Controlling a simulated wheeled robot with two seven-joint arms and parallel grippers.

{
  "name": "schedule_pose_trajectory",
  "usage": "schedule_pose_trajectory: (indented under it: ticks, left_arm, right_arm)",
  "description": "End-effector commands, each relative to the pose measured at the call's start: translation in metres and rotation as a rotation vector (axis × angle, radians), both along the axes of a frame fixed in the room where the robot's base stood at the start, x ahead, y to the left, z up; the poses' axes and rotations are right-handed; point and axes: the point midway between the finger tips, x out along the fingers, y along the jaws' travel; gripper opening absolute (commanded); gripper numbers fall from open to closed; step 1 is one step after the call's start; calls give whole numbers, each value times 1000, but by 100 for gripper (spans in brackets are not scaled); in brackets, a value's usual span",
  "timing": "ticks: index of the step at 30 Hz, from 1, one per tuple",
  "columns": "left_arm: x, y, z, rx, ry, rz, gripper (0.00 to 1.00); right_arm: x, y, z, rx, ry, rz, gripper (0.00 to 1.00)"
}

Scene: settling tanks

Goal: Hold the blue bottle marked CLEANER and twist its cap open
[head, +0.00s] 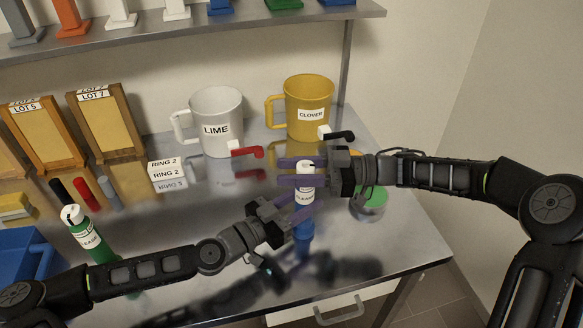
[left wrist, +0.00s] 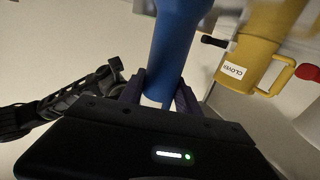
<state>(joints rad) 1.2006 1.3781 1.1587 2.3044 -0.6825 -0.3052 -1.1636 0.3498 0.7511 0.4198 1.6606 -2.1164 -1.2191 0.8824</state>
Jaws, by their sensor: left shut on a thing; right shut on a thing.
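The blue bottle (head: 303,231) stands roughly upright at the right of the steel counter. Its white label (head: 306,197) is partly covered by fingers, so only part of the word shows. Its white cap (head: 306,167) is at the top. My left gripper (head: 297,208) is shut on the bottle's body from the lower left. My right gripper (head: 285,171) comes from the right and is shut at the cap. In the left wrist view the blue body (left wrist: 176,45) sits between my left fingers. I cannot tell whether the bottle's base touches the counter.
A yellow CLOVER mug (head: 308,108) and a white LIME mug (head: 217,122) stand behind. A green-topped round container (head: 371,200) is close under my right gripper. A green bottle (head: 88,238) and a blue bin (head: 24,262) are at left. A shelf (head: 200,27) runs above.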

Motion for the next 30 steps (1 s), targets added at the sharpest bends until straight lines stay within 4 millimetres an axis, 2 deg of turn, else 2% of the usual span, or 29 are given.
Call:
schedule_pose_trajectory:
  ticks: [9,23,24,30]
  left_arm:
    - [-1,-1,-1,3,1,-5,0]
    - [-1,-1,-1,3,1,-5,0]
    - [-1,-1,-1,3,1,-5,0]
    - [-1,-1,-1,2,1,-3,0]
  right_arm:
    - [-3,0,2,0,-3,125,0]
    - [-4,-1,2,0,-2,139,0]
    - [-4,-1,2,0,-2,139,37]
    - [-4,-1,1,0,-1,139,53]
